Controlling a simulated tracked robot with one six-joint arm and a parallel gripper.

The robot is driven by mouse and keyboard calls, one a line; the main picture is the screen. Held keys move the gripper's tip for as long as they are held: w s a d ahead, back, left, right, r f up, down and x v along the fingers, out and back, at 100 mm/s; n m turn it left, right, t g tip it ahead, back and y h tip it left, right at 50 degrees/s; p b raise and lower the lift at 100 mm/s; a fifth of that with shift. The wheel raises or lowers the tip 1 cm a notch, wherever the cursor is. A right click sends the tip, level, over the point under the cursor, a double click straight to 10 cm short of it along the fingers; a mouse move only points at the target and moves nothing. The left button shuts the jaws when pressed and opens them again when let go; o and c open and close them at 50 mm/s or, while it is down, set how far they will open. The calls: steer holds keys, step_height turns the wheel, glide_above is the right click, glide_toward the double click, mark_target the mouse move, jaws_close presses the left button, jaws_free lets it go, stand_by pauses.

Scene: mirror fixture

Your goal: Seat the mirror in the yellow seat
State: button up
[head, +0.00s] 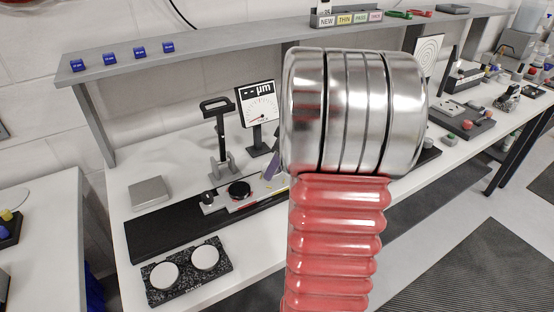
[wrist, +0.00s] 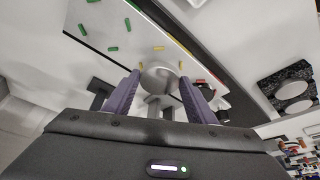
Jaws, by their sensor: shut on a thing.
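My gripper (wrist: 159,82) has its two purple fingers shut on a round pale grey disc, which looks like the mirror (wrist: 160,74). The disc sits between the fingertips, over a light panel (wrist: 105,28) with green, yellow and red marks. Small yellow marks show just beyond the disc, but I cannot tell which part is the yellow seat. In the head view only a bit of a purple finger (head: 273,166) shows beside the fixture; my arm hides the rest. I cannot tell whether the disc touches anything below it.
A long black board (head: 160,230) lies along the bench. A dark speckled block (head: 187,271) with two white discs stands in front of it and also shows in the wrist view (wrist: 285,72).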

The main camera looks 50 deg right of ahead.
mark_target(278, 171)
steer(key=shift+f, duration=0.9)
steer(key=shift+f, duration=0.35)
stand_by(1.1)
steer(key=shift+s+f, duration=0.15)
steer(key=shift+f, duration=0.2)
stand_by(0.6)
steer(key=o, duration=1.3)
steer(key=shift+a+f, duration=0.1)
steer(key=shift+r, duration=1.75)
steer(key=shift+o, duration=0.4)
